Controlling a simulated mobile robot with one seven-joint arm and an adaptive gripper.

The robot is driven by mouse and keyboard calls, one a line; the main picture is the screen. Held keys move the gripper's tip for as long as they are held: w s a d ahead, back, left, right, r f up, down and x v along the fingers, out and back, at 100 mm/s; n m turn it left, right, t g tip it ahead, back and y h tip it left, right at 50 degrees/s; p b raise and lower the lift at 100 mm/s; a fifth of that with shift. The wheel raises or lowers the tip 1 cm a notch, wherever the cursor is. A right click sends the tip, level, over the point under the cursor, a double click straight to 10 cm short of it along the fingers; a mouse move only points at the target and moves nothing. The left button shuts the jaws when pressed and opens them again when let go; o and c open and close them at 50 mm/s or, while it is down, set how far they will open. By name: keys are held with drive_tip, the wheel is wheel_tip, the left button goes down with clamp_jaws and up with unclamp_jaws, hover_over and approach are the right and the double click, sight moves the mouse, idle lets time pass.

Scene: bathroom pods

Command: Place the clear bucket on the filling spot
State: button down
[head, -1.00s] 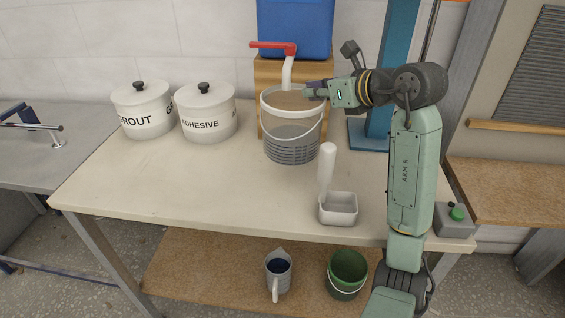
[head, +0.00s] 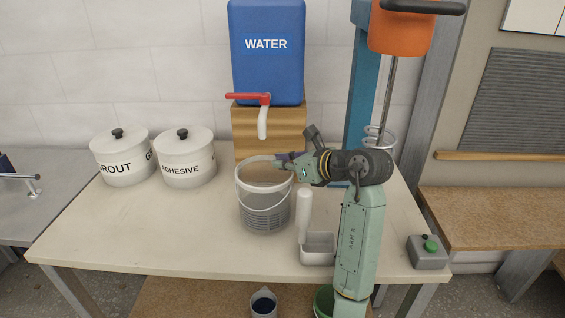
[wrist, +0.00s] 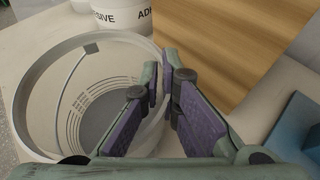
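The clear bucket (head: 264,212) has a pale rim, a wire handle and level lines on its wall. In the head view it is upright over the table, in front of the wooden block; whether its base touches the table I cannot tell. My gripper (head: 282,161) is at the right side of its rim. In the wrist view the purple-padded fingers (wrist: 163,92) are nearly together with the bucket's rim (wrist: 112,38) running between them. The tap spout (head: 262,124) with a red lever hangs behind and above the bucket. No marked filling spot is visible.
A blue water tank (head: 266,55) stands on the wooden block (head: 268,134). Grout (head: 121,165) and adhesive (head: 186,167) canisters stand left. A white-handled tool in a tray (head: 317,250) is close to the bucket's right. An orange mixer (head: 402,30) and green-button box (head: 429,251) are right. The front-left tabletop (head: 150,225) is clear.

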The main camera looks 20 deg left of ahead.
drive_tip(key=shift+f, duration=0.3)
drive_tip(key=c, duration=2.3)
unclamp_jaws()
drive_tip(key=shift+f, duration=0.15)
drive_tip(key=o, duration=0.5)
drive_tip(key=shift+r, duration=0.3)
drive_tip(key=b+v, duration=0.4)
drive_tip(key=v, duration=0.8)
drive_tip(key=shift+f, duration=0.2)
